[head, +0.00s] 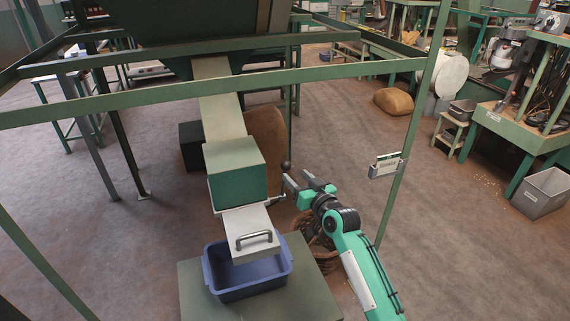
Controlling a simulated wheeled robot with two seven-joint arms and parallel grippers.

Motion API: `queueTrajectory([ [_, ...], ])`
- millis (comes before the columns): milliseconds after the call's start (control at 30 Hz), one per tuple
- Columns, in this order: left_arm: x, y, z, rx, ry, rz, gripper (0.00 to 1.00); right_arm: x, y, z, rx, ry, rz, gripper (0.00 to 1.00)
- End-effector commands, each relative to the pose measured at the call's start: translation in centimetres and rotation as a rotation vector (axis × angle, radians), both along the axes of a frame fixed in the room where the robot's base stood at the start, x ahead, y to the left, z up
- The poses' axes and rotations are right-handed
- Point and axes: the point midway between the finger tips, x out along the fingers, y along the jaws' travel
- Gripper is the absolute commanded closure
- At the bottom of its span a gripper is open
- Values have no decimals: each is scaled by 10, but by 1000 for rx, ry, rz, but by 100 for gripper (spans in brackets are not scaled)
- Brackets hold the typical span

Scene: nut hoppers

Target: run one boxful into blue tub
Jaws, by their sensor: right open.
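A blue tub (222,292) stands on a low green platform, under the pale spout (243,220) with a dark handle (254,239). Above the spout is a green box (238,178), fed by a long pale chute (222,105) from the hopper (215,35). A lever with a dark round knob (286,165) sticks out at the right side of the box. My right gripper (297,180) is open and empty, with its fingertips close to the lever; I cannot tell if they touch it. The tub's inside is partly hidden by the spout. My left gripper is not in view.
Green frame bars (200,95) cross in front of the hopper, and a post (410,130) with a small sign box (386,166) stands right of my arm. A wicker basket (322,255) sits behind my right arm.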

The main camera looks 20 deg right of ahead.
Motion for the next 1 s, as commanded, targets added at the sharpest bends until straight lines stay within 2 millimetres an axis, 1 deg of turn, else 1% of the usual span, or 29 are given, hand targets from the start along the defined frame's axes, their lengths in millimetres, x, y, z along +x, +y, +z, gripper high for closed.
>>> queueTrajectory([
  [33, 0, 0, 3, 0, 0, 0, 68, 10, 2, 2, 2, 0, 0, 48],
  [200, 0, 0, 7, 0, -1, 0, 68, 39, 9, 2, 2, 0, 1, 48],
  [400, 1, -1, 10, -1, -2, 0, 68, 62, 15, 1, 1, -1, 0, 48],
  [600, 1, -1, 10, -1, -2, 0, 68, 72, 17, 0, 0, -1, 0, 48],
  [867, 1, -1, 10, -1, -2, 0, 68, 72, 17, 0, 0, -1, 0, 48],
  [900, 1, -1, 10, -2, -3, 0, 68, 72, 17, 0, 0, -1, 0, 52],
  [967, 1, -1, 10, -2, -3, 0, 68, 72, 17, 0, 0, -1, 0, 64],
  [1000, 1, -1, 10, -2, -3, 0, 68, 72, 17, 0, 0, -1, 0, 72],
])
